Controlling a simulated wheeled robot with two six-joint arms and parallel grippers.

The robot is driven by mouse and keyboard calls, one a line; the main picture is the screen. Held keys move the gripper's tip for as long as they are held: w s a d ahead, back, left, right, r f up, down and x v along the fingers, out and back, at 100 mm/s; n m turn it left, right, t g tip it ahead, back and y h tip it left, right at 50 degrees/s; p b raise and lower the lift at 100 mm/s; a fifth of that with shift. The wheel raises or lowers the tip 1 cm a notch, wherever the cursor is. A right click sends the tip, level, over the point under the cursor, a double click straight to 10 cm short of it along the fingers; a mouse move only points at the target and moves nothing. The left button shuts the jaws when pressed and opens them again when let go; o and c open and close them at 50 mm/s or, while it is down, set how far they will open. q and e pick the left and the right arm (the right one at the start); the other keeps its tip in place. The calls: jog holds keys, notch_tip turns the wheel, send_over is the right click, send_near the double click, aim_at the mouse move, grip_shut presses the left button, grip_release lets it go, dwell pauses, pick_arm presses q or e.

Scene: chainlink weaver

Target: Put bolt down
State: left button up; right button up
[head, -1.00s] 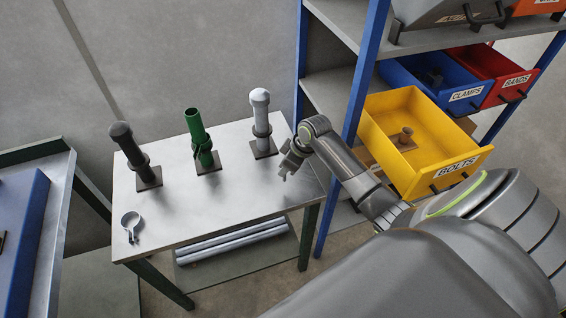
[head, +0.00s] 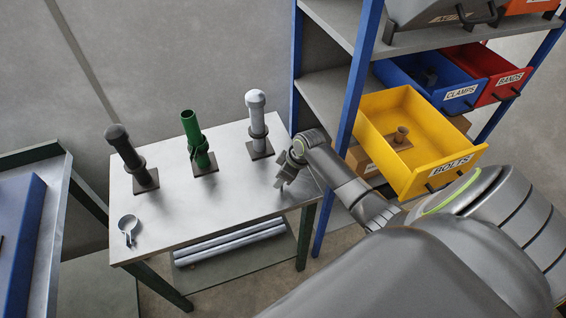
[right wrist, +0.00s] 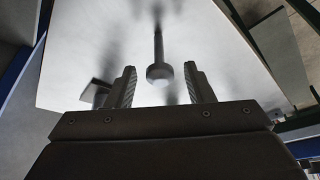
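The bolt (right wrist: 159,72) shows in the right wrist view with a round head and a thin shaft reaching away over the pale table top. My right gripper (right wrist: 160,86) is open, with a finger on each side of the bolt head and a visible gap on both sides. I cannot tell whether the bolt touches the table. In the head view my right gripper (head: 283,182) is low over the right part of the metal table (head: 220,210). The bolt cannot be made out there. My left gripper is not in view.
Dark (head: 127,150), green (head: 192,135) and grey (head: 257,118) posts stand on the table, the grey one near my gripper. A ring clamp (head: 128,228) lies front left. The open yellow bolts drawer (head: 425,170) juts from the shelf at right. The table's middle is clear.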

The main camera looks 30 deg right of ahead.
jog(key=shift+r, duration=0.2)
jog(key=v, duration=1.2)
jog(key=shift+b, duration=0.35)
jog(key=shift+f, duration=0.1)
